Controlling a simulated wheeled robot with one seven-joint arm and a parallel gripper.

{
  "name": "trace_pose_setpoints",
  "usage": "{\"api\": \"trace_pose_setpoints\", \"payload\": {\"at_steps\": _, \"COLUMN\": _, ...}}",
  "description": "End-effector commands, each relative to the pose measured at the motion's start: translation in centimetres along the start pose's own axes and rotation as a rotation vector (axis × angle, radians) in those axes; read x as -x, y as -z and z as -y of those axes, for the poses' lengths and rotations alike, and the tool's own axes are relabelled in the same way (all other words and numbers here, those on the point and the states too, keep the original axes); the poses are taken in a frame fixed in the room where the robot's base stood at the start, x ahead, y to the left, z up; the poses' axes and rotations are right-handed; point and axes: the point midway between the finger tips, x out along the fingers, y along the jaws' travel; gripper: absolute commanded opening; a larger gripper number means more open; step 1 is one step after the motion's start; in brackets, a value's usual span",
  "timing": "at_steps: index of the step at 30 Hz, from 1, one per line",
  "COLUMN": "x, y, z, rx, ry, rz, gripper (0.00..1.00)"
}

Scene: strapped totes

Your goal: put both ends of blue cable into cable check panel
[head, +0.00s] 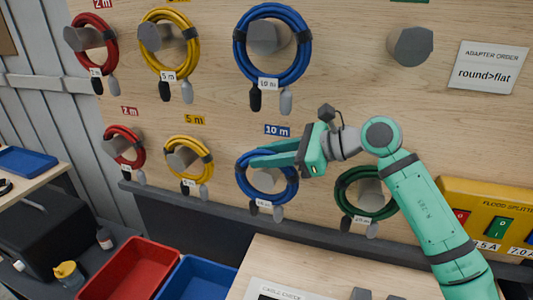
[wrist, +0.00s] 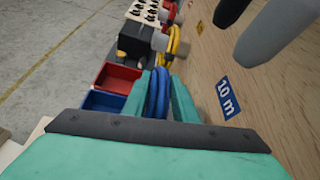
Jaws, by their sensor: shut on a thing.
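The lower blue cable (head: 292,188) is a coil hanging on a grey peg under a blue "10 m" sign. Its black and grey ends hang below it. My gripper (head: 254,160) reaches in from the right and is shut on the upper left part of this coil. In the wrist view the blue cable (wrist: 158,88) lies between the two green fingers. A second blue cable (head: 303,62) hangs on a peg above, also tagged 10 m. The cable check panel (head: 272,289) lies on the wooden bench, cut off by the bottom edge of the head view.
Red (head: 108,145), yellow (head: 207,170) and green (head: 346,205) coils hang on pegs beside the held one. A red bin (head: 128,270) and a blue bin (head: 197,280) stand below left. A yellow splitter box (head: 487,207) is at right.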

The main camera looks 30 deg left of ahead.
Motion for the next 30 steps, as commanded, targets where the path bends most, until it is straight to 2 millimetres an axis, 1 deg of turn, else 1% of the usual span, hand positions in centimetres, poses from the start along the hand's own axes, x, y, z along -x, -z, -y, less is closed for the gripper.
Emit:
{"api": "trace_pose_setpoints", "payload": {"at_steps": 16, "x": 0.5, "y": -0.4, "z": -1.8, "rx": 0.001, "ry": 0.006, "rz": 0.003, "gripper": 0.0}}
{"api": "trace_pose_setpoints", "payload": {"at_steps": 30, "x": 0.2, "y": -0.9, "z": -3.6, "rx": 0.003, "ry": 0.0, "rz": 0.005, "gripper": 0.0}}
